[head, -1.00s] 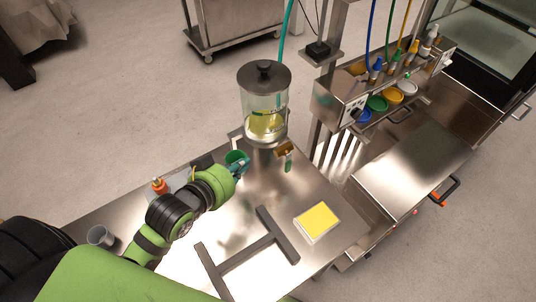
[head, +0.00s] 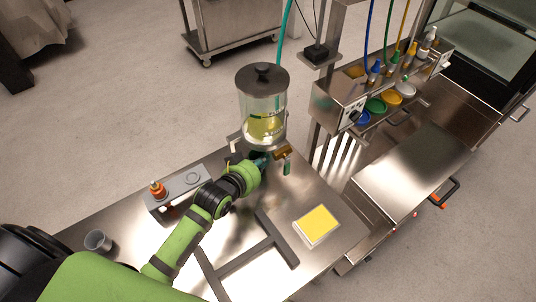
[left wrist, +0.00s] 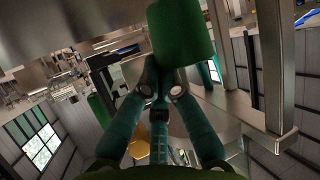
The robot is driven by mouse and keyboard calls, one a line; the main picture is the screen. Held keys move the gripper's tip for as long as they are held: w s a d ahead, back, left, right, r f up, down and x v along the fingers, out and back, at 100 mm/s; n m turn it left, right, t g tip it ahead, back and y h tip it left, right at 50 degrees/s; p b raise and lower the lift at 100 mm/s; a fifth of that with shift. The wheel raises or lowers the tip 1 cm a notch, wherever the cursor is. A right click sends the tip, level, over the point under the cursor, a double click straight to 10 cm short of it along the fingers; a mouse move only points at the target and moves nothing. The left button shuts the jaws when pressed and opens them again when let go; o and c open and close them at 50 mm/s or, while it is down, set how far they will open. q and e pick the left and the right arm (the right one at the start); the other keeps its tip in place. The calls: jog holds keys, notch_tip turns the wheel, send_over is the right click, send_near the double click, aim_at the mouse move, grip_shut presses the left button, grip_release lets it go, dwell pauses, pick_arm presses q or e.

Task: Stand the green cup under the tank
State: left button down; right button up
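The tank (head: 264,105) is a clear cylinder with a dark lid and yellow-green liquid. It stands on a raised support at the table's far edge. Its brass tap (head: 283,153) has a green handle (head: 287,167) hanging down. My left gripper (head: 263,159) is low at the tank's front, just left of the tap. In the left wrist view, its teal fingers (left wrist: 163,88) are shut on the green cup (left wrist: 182,35). The cup is mostly hidden behind the gripper in the head view, so I cannot tell whether it touches the table. My right gripper is not in view.
A grey holder with an orange-topped bottle (head: 157,189) and a grey cup (head: 98,241) are on the table's left. A grey frame (head: 277,236) and a yellow pad (head: 317,225) lie in front. A bench with coloured bowls (head: 376,104) is at right.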

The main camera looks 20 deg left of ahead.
pick_arm(q)
jog(key=w, duration=0.2)
jog(key=shift+w+d+r, duration=0.1)
jog(key=shift+w+d, duration=0.2)
jog(key=shift+w+d+f, duration=0.15)
jog(key=shift+w+f, duration=0.25)
jog(key=shift+f, duration=0.3)
jog(key=shift+s, duration=0.1)
jog(key=c, duration=1.4)
grip_release()
jog(key=shift+f, duration=0.15)
jog(key=shift+c, duration=0.2)
jog(key=v, duration=1.2)
jog(key=shift+p, duration=0.45)
